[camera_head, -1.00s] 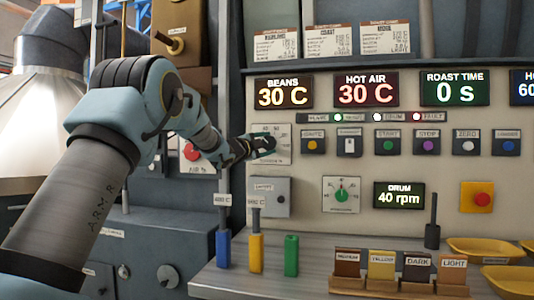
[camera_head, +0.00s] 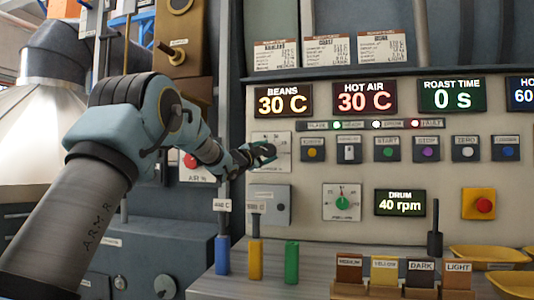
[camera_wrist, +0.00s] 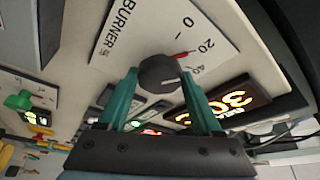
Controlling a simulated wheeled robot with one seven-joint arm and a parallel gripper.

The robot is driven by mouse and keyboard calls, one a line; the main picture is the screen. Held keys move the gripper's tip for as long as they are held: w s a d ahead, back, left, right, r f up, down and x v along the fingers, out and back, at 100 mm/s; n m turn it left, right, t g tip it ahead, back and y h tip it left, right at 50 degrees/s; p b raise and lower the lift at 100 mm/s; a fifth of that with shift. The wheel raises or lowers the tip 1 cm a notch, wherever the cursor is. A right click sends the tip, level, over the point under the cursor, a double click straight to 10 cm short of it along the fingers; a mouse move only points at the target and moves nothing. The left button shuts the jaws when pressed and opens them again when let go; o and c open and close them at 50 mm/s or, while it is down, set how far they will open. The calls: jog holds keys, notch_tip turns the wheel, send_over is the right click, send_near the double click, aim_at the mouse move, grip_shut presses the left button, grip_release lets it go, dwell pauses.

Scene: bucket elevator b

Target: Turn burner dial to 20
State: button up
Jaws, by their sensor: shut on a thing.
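The burner dial is a dark round knob (camera_wrist: 158,72) on a white plate (camera_wrist: 135,30) marked BURNER, with 0, 20 and 40 on its scale. In the wrist view its red pointer is at about the 20 mark. My gripper (camera_wrist: 160,82) has its two teal fingers on either side of the knob and is shut on it. In the head view my gripper (camera_head: 264,153) is at the lower part of the burner plate (camera_head: 272,138) and hides the knob.
A row of buttons (camera_head: 387,148) lies right of the plate. Blue, yellow and green handles (camera_head: 291,262) stand on the ledge beneath. Displays (camera_head: 283,99) sit above.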

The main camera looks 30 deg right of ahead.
jog(key=o, duration=1.4)
jog(key=shift+c, duration=0.2)
jog(key=b+v, duration=0.3)
jog(key=v, duration=0.7)
jog(key=shift+a, duration=0.4)
jog(key=shift+s+f, duration=0.1)
